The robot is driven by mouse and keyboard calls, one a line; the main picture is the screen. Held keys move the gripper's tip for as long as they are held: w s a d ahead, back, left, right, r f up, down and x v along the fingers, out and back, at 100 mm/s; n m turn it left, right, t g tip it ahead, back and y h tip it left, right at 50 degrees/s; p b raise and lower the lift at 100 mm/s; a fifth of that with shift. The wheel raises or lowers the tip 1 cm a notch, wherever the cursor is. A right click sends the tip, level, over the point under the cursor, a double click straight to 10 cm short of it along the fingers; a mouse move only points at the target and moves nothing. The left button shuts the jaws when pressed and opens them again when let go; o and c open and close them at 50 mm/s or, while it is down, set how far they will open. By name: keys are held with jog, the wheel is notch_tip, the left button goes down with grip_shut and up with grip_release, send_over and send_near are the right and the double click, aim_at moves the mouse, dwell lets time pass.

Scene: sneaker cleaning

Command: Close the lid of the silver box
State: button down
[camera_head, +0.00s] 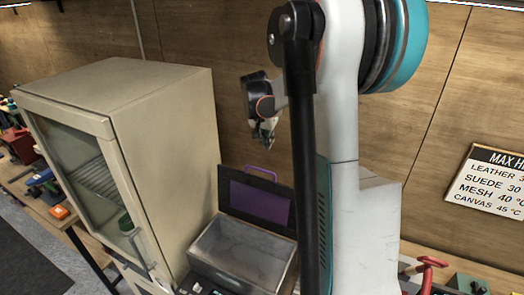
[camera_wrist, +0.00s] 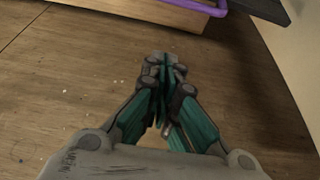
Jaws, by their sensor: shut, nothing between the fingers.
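The silver box (camera_head: 243,250) is an open-topped grey metal container in the lower middle of the head view. Its inside looks empty. A dark panel with a purple inner face (camera_head: 258,203) stands upright along the box's back edge and appears to be its raised lid. A purple handle (camera_head: 261,172) is at the panel's top. My gripper (camera_head: 266,138) is above the panel, apart from it, pointing down. In the wrist view my gripper (camera_wrist: 163,72) has its fingers together with nothing between them. My arm hides the box's right side.
A beige cabinet (camera_head: 160,130) with a glass door stands close left of the box. A wooden wall (camera_head: 220,50) is behind. A sign (camera_head: 490,180) hangs at right. In the wrist view a purple edge (camera_wrist: 200,6) crosses the top, near a dark piece (camera_wrist: 270,9).

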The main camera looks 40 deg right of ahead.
notch_tip(320, 180, down, 9)
jog(key=b, duration=0.3)
jog(key=shift+s+a, duration=0.2)
jog(key=shift+a, duration=0.1)
dwell(0.4)
